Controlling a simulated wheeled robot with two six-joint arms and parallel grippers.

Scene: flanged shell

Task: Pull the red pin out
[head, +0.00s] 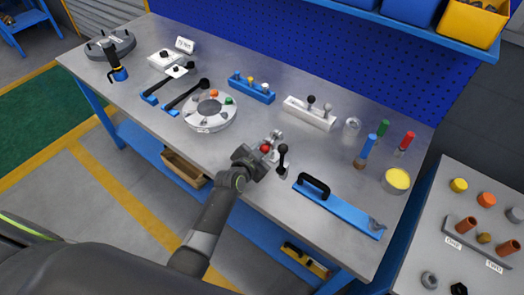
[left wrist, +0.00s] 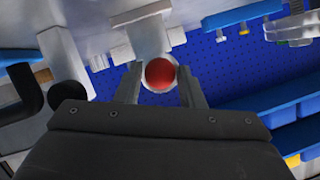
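The red pin shows as a round red knob (head: 266,148) in the head view, at the front middle of the bench beside a small metal fixture (head: 276,136). In the left wrist view the red knob (left wrist: 160,74) sits in a pale ring on a light grey block (left wrist: 152,35). My left gripper (head: 263,151) is at the knob. The pin's shaft is hidden. My right gripper is not in view.
A black-knobbed lever (head: 282,158) stands close right of the gripper. A blue bar with a black handle (head: 345,208) lies further right. A round flanged part (head: 210,112) sits to the left. Colored-handled tools (head: 368,150) stand at the right. Bare bench lies along the front edge.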

